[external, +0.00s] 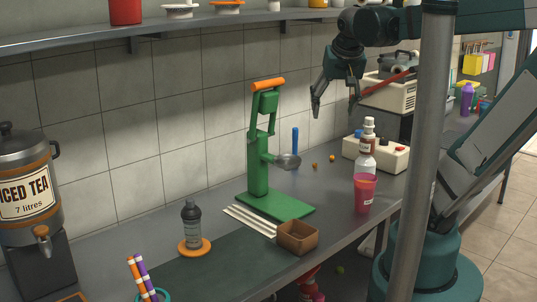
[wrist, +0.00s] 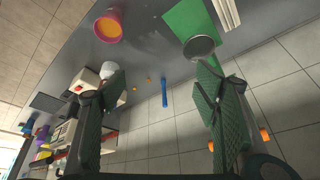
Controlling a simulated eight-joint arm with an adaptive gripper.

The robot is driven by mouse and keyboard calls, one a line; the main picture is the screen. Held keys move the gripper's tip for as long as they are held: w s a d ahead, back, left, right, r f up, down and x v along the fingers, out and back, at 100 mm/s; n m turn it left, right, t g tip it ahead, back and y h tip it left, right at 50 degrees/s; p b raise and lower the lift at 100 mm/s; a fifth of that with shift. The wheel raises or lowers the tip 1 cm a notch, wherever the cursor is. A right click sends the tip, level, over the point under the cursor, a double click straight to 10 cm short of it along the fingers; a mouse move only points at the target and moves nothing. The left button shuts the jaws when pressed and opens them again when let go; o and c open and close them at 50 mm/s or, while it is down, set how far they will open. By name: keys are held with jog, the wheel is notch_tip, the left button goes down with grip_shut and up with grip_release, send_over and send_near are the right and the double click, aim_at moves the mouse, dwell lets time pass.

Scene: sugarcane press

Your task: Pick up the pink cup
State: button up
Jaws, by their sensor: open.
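The pink cup (external: 365,194) stands upright on the grey counter near its front edge, right of the green press. In the wrist view the pink cup (wrist: 108,27) is at the upper left, seen from above, with an orange inside. My gripper (external: 334,108) is open and empty, high above the back of the counter, up and left of the cup in the external view. Its two fingers (wrist: 161,79) are spread apart in the wrist view, with the cup beyond and left of them. Nothing is between the fingers.
A green press (external: 260,178) with a metal pan (external: 288,161) stands left of the cup. A white bottle (external: 366,154) stands close behind it. A blue-handled item (external: 295,147) is by the wall. A brown box (external: 297,238) sits near the front edge. A shelf (external: 190,23) runs above.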

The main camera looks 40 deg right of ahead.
jog(key=s+d+m+g+h+b, duration=0.3)
jog(key=d+m, duration=0.5)
jog(key=d, duration=0.8)
jog(key=y+p, duration=0.1)
send_near(366, 181)
jog(key=shift+g, duration=0.3)
jog(key=f, duration=0.5)
jog(key=shift+s, duration=0.35)
jog(key=shift+f, duration=0.1)
jog(key=shift+x, duration=1.25)
jog(key=shift+b+x, duration=1.1)
jog(key=shift+x, duration=1.45)
jog(key=shift+w, duration=0.1)
jog(key=shift+c, duration=0.2)
jog(key=c, duration=1.2)
